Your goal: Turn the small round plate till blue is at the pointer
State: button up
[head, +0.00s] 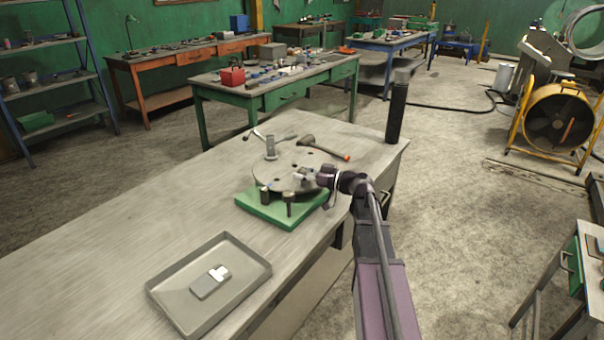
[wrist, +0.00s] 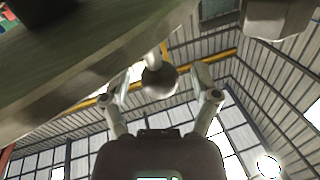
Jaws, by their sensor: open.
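The small round plate (head: 285,168) is a grey disc with dark holes, lying on a green square base (head: 262,213) on the near bench. No blue mark and no pointer can be made out. My gripper (head: 308,176) is at the plate's right edge. In the wrist view my gripper (wrist: 160,76) is open, one finger on each side of a dark round knob (wrist: 159,82). The knob sits between the fingers; I cannot tell whether they touch it. The gripper hides part of the plate's right side.
Short dark posts (head: 289,203) stand at the base's front, and a grey upright peg (head: 270,148) at the back. A tool with an orange tip (head: 325,148) lies behind. A tall black cylinder (head: 397,110) stands at the bench corner. A grey tray (head: 165,297) is front left.

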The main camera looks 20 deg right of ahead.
grip_shut()
jog(key=shift+a+m+t+h, duration=0.25)
jog(key=shift+m+t+h, duration=0.05)
dwell(0.4)
grip_release()
jog(key=v, duration=1.2)
